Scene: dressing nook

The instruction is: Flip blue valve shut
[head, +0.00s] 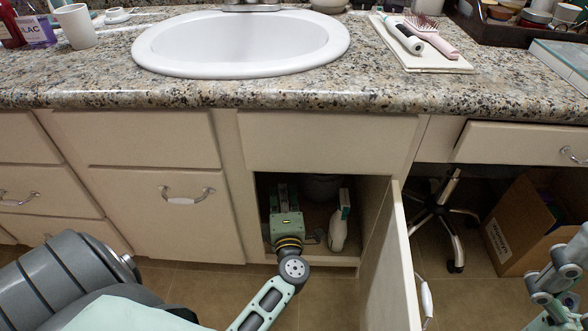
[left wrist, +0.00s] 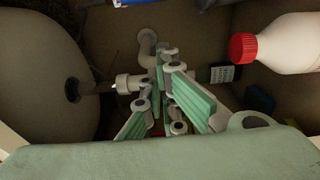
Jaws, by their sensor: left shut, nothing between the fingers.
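My left gripper (head: 283,194) reaches into the open cabinet under the sink, fingers shut and empty. In the left wrist view its fingertips (left wrist: 163,72) are close to a pale pipe elbow (left wrist: 148,45) and a short fitting (left wrist: 125,85); I cannot tell whether they touch. I cannot make out a blue valve handle; the fingers cover part of the fittings. A small blue-and-white edge (left wrist: 132,2) shows at the top, but I cannot tell what it is. Part of my right arm (head: 562,280) shows at the lower right of the head view; its finger state is unclear.
A white bottle with a red cap (left wrist: 243,47) is right of my left gripper; a white spray bottle (head: 339,225) stands in the cabinet. A large rounded grey body (left wrist: 40,70) is to the left. The open door (head: 388,265) bounds the right side. The countertop (head: 300,95) is above.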

